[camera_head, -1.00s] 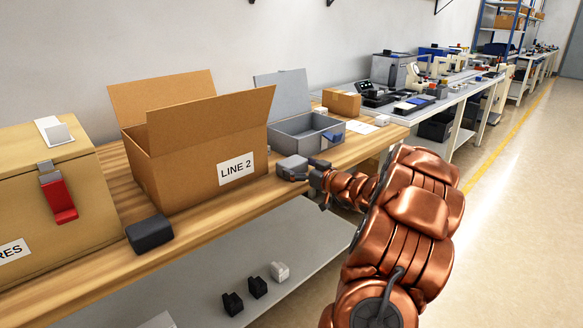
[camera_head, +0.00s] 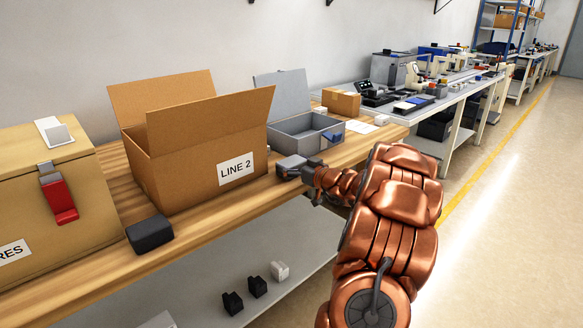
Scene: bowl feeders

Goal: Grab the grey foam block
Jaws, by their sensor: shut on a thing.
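The grey foam block (camera_head: 289,162) is at the front edge of the wooden bench, right of the open cardboard box marked LINE 2. My gripper (camera_head: 296,172) reaches it from the right and is shut on it. The fingers are small in view and partly hidden by the block and my copper-coloured arm. I cannot tell whether the block still touches the bench top.
The LINE 2 box (camera_head: 205,150) stands left of the block. An open grey bin (camera_head: 290,143) stands just behind it. A dark block (camera_head: 149,233) and a tan case (camera_head: 45,200) are further left. Small dark parts (camera_head: 233,303) lie on the lower shelf.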

